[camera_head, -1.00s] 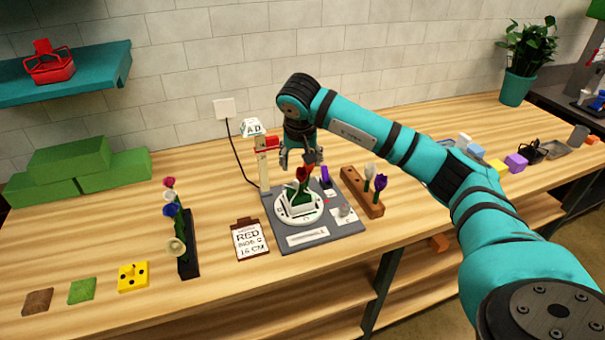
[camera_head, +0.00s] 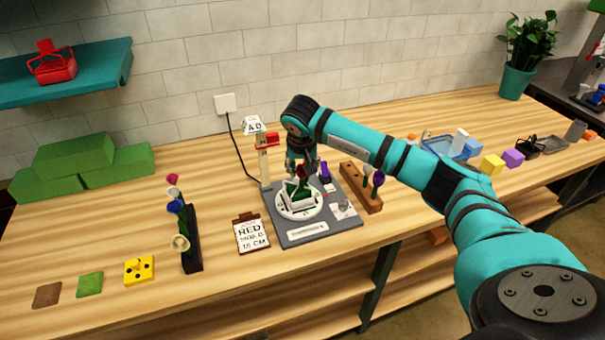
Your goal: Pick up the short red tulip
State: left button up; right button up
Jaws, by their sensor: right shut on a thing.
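The red tulip (camera_head: 301,170) stands over the white round dial (camera_head: 300,208) on a grey station board (camera_head: 350,222), with green leaves and a white holder below its bloom. My right gripper (camera_head: 301,172) points down at the tulip and is shut on it. The fingers hide part of the bloom, and I cannot tell whether the stem still rests in the holder. My left gripper is not in view.
A clipboard card (camera_head: 251,233) reading RED lies left of the board. A black flower rack (camera_head: 192,250) stands further left, and a wooden block (camera_head: 362,187) with tulips stands right. A post with a sign (camera_head: 263,160) stands close behind the gripper.

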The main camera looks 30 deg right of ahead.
jog(key=shift+r, duration=0.1)
jog(key=shift+r, duration=0.2)
jog(key=b+v, duration=0.1)
jog(key=v, duration=0.1)
jog(key=b+v, duration=0.1)
jog(key=v, duration=0.1)
jog(key=d+b+v, duration=0.1)
jog(key=v, duration=0.1)
jog(key=shift+w+r, duration=0.25)
jog(key=shift+r, duration=0.15)
jog(key=s+a+b, duration=0.5)
jog(key=s+a, duration=0.3)
jog(key=s, duration=0.3)
jog(key=shift+s, duration=0.1)
